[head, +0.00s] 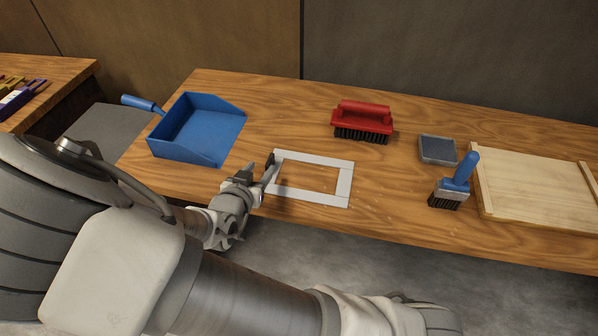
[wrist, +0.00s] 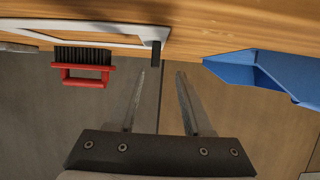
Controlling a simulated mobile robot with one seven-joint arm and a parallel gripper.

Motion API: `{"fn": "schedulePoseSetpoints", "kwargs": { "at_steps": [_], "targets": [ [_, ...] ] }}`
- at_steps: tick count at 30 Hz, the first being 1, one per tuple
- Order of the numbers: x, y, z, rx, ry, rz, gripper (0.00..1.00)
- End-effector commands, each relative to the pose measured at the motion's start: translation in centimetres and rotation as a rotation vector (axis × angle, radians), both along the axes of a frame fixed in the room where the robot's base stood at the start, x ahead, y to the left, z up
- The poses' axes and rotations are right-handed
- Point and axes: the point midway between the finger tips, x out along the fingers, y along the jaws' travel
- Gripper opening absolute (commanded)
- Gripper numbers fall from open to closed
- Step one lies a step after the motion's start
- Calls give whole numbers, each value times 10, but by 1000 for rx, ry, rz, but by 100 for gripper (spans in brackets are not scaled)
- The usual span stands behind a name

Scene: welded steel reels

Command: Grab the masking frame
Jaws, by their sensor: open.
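The masking frame (head: 345,183) is a flat, light grey rectangle with an open middle, lying on the wooden bench in the head view. In the wrist view its end (wrist: 163,33) shows at the top, with a small dark upright piece (wrist: 156,55) by it. My gripper (head: 268,172) is at the frame's left side, low over the bench. In the wrist view its two fingers (wrist: 161,72) are apart with nothing held between them. The dark piece appears just beyond the fingertips; I cannot tell whether they touch it.
A blue dustpan (head: 196,128) lies left of the frame. A red brush (head: 362,120) stands behind it. To the right are a grey pad (head: 437,149), a blue-handled brush (head: 455,182) and a wooden board (head: 535,190). Bare bench lies between frame and blue-handled brush.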

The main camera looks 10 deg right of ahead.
Motion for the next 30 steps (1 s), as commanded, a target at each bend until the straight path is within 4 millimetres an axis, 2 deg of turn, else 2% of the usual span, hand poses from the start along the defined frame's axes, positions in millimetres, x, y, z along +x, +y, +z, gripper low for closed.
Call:
{"fn": "schedulePoseSetpoints", "kwargs": {
  "at_steps": [8, 12, 16, 24, 26, 30],
  "targets": [
    [17, -10, -13, -2, 1, -1, 50],
    [31, -22, -26, -3, 0, -3, 50],
    [45, -25, -30, -1, 0, -2, 50],
    [49, -26, -31, 1, 1, 1, 50],
    [49, -26, -31, 1, 1, 1, 43],
    [49, -26, -31, 1, 1, 1, 18]
  ]
}}
